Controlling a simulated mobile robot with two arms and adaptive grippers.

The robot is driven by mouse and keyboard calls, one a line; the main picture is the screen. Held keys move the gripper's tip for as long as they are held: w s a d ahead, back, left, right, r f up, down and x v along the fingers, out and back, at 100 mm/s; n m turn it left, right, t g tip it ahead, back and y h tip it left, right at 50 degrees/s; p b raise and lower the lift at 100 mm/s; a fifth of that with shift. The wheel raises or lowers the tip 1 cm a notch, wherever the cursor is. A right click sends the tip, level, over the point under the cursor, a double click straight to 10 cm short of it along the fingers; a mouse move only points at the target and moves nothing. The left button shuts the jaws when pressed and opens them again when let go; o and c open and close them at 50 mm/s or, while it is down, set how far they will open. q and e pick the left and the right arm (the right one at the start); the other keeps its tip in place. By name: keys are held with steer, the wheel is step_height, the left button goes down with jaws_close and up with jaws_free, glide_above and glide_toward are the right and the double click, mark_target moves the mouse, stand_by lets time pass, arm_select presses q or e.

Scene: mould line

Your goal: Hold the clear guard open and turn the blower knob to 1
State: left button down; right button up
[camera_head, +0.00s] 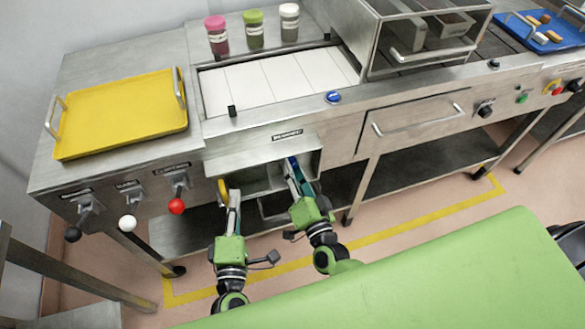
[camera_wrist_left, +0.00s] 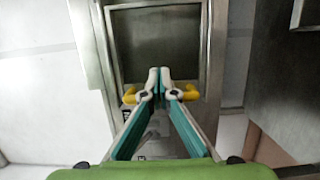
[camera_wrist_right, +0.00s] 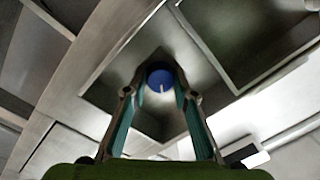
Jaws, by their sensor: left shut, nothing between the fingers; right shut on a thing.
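The clear guard (camera_wrist_left: 155,45) shows in the left wrist view as a framed see-through pane with a yellow handle (camera_wrist_left: 188,94) at its lower edge. The handle also shows in the head view (camera_head: 222,188). My left gripper (camera_wrist_left: 159,72) is shut and empty, its fingertips in front of the handle and pane; contact is unclear. The blue blower knob (camera_wrist_right: 160,78) has a white mark pointing down in the right wrist view. My right gripper (camera_wrist_right: 158,88) is shut on it, inside the recess under the counter. In the head view my left gripper (camera_head: 234,194) is beside my right gripper (camera_head: 294,172).
Three levers with black (camera_head: 72,234), white (camera_head: 127,223) and red (camera_head: 177,206) balls hang at the left. A yellow tray (camera_head: 120,115) and three lidded jars stand above. A drawer (camera_head: 415,122) is right of the recess. A green surface (camera_head: 440,280) fills the foreground.

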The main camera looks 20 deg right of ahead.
steer(key=shift+m, duration=1.3)
steer(key=shift+d, duration=0.1)
steer(key=o, duration=1.1)
steer(key=shift+s, duration=0.1)
steer(key=s, duration=1.1)
steer(key=shift+s+d+f, duration=0.25)
steer(key=shift+s, duration=0.15)
steer(key=shift+s, duration=0.1)
